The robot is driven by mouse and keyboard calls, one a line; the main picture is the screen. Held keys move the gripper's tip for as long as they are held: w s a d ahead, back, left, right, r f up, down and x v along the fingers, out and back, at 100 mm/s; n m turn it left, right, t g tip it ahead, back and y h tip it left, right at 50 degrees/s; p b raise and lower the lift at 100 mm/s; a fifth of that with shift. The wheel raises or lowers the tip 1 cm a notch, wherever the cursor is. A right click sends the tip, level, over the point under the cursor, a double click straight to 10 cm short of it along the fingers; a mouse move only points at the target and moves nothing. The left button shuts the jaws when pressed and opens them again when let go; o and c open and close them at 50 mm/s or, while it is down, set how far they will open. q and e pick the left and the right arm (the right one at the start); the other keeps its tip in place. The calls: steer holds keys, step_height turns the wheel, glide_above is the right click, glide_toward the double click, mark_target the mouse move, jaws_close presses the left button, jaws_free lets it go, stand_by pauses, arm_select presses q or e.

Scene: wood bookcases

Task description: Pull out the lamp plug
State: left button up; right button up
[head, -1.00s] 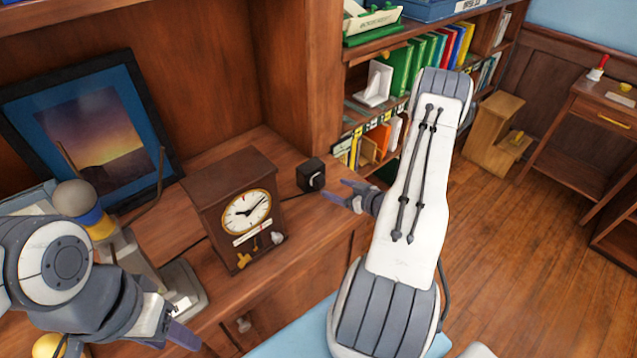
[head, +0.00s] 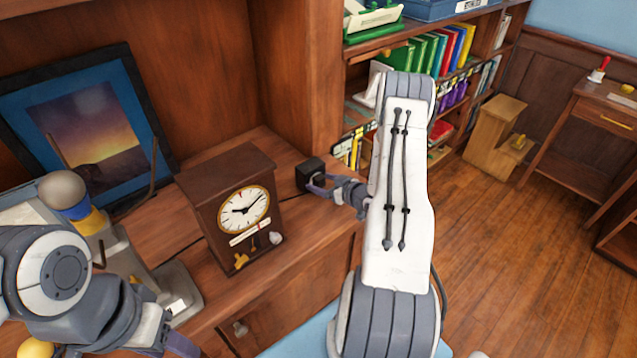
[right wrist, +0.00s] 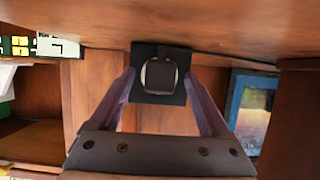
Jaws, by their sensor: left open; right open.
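A black outlet box (head: 309,172) stands on the shelf to the right of the clock. In the right wrist view a dark plug with a pale rim (right wrist: 160,75) sits against the square black plate (right wrist: 170,98) of the box. My right gripper (head: 318,185) is open at the box, with one fingertip on each side of the plug in the right wrist view (right wrist: 160,82). I cannot tell whether the fingers touch the plug. My left gripper (head: 172,345) is open and empty near the shelf's front edge at the lower left.
A brown wooden clock (head: 232,205) stands just left of the box. A blue-framed picture (head: 92,140) leans behind at the left. A grey-based object (head: 180,292) stands beside my left arm.

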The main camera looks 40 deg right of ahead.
steer(key=shift+c, duration=0.3)
stand_by(0.7)
jaws_close()
steer(key=shift+s, duration=0.1)
steer(key=shift+s+d, duration=0.15)
steer(key=shift+s, duration=1.2)
steer(key=shift+s+d, duration=0.1)
steer(key=shift+s, duration=1.4)
